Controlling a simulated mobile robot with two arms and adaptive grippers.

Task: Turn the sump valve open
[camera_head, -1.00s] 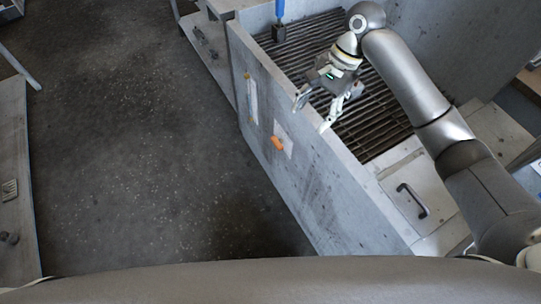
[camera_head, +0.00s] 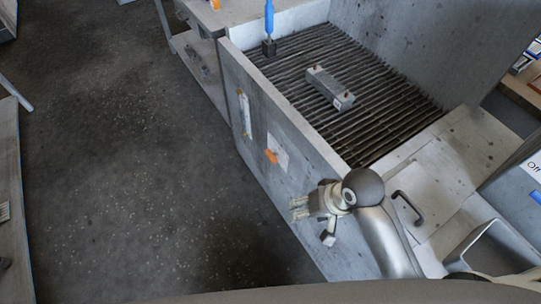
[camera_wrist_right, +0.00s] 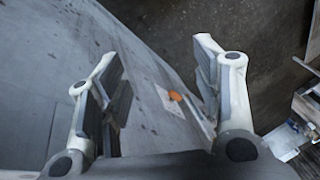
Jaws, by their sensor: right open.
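The sump valve's orange handle (camera_head: 271,156) sits on a pale plate (camera_head: 278,152) on the outer front wall of the grey basin (camera_head: 300,165). In the right wrist view the orange handle (camera_wrist_right: 175,96) shows between my fingers, further off, with its plate (camera_wrist_right: 172,103) around it. My right gripper (camera_head: 313,222) is open and empty, beside the front wall, below and to the right of the valve in the head view. Its two spread fingers (camera_wrist_right: 162,90) show in the right wrist view, apart from the handle. My left gripper is not in view.
A grey block (camera_head: 330,88) lies on the slatted grate (camera_head: 390,95) inside the basin. A blue-handled tool (camera_head: 269,22) stands at the grate's back left corner. A narrow gauge-like strip (camera_head: 244,114) is on the wall left of the valve. The floor (camera_head: 130,150) left of the basin is clear.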

